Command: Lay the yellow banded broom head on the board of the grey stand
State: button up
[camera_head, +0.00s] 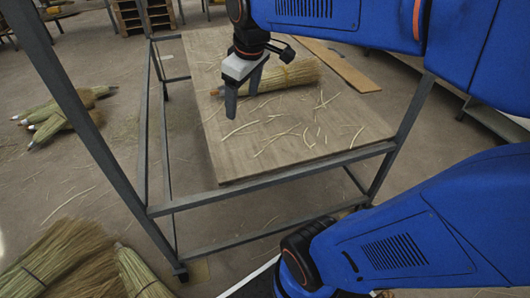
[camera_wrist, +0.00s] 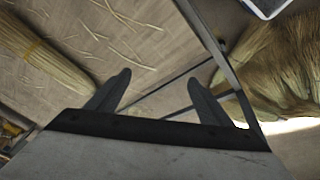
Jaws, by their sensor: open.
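The yellow banded broom head (camera_head: 293,75) lies on the wooden board (camera_head: 290,160) of the grey stand (camera_head: 270,167), toward the board's back. In the head view it sits just behind and right of my gripper (camera_head: 241,105), which partly covers its near end. In the wrist view the broom head (camera_wrist: 42,62) is at the left, apart from the fingers. My gripper (camera_wrist: 158,88) is open with nothing between its fingers. It points down over the left part of the board.
Loose straws (camera_head: 290,137) are scattered over the board. The stand's upright post (camera_head: 70,95) rises at the left. Bundles of straw (camera_head: 65,262) lie on the floor at the lower left, and more brooms (camera_head: 57,117) lie farther back.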

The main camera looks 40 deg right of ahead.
jog(key=s+a+f+m, duration=0.1)
jog(key=s+f+m, duration=0.1)
jog(key=s+f, duration=0.2)
jog(key=s+a+f+m+t, duration=0.1)
jog(key=s+f+m, duration=0.2)
jog(key=s, duration=0.6)
jog(key=shift+s+a+f, duration=0.25)
jog(key=shift+f, duration=0.35)
